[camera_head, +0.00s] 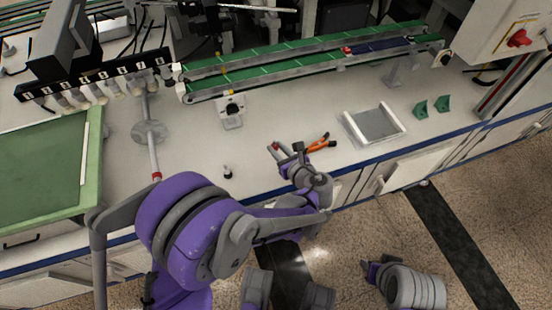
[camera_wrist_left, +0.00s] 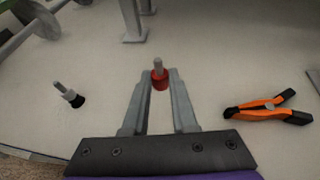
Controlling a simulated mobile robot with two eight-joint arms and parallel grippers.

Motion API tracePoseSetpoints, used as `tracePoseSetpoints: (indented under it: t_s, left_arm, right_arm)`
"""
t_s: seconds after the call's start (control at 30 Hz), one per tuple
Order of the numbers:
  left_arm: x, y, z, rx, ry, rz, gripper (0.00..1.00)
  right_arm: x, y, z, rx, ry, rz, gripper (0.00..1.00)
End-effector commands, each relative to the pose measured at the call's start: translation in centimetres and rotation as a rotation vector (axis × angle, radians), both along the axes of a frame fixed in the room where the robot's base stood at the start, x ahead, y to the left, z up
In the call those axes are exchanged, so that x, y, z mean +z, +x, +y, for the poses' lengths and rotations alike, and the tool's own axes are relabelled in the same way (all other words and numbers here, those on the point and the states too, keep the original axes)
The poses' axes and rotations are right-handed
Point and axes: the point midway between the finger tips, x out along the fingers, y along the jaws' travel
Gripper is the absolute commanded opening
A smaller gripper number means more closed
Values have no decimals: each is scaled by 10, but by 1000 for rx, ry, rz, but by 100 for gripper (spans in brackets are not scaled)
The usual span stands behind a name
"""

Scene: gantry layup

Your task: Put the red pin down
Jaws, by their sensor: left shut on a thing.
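The red pin (camera_wrist_left: 159,77) has a red collar and a grey shaft. It is between the fingertips of my left gripper (camera_wrist_left: 160,92), which is shut on it, over the light worktop. In the head view the left gripper (camera_head: 284,151) is near the front of the worktop, and the red pin (camera_head: 275,145) shows small at its tips. I cannot tell whether the pin touches the worktop. My right gripper (camera_head: 369,268) is low in the head view, over the floor; its fingers are too unclear to read.
A grey tray (camera_head: 350,126) and green brackets (camera_head: 420,109) are farther right. A conveyor (camera_head: 270,66) runs behind. Bare worktop lies between the pin and pliers.

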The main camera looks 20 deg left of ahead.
Motion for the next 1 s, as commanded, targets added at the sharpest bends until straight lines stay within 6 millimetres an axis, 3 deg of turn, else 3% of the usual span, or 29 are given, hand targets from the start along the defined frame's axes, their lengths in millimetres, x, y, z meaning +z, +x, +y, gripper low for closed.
tracePoseSetpoints:
  t_s: [0.4,0.8,0.83,0.97,1.0]
  left_arm:
    - [-47,1,0,-2,0,0,0]
    - [-54,0,0,-2,-1,1,0]
    - [-53,0,0,-2,-1,1,31]
    - [-52,0,0,-2,-1,1,54]
    - [-52,0,0,-2,-1,1,55]
  right_arm:
    - [-15,3,0,0,0,2,44]
    - [-18,3,0,0,0,2,44]
    - [-17,3,0,0,0,2,44]
    - [-17,3,0,0,0,2,44]
    - [-17,3,0,0,0,2,44]
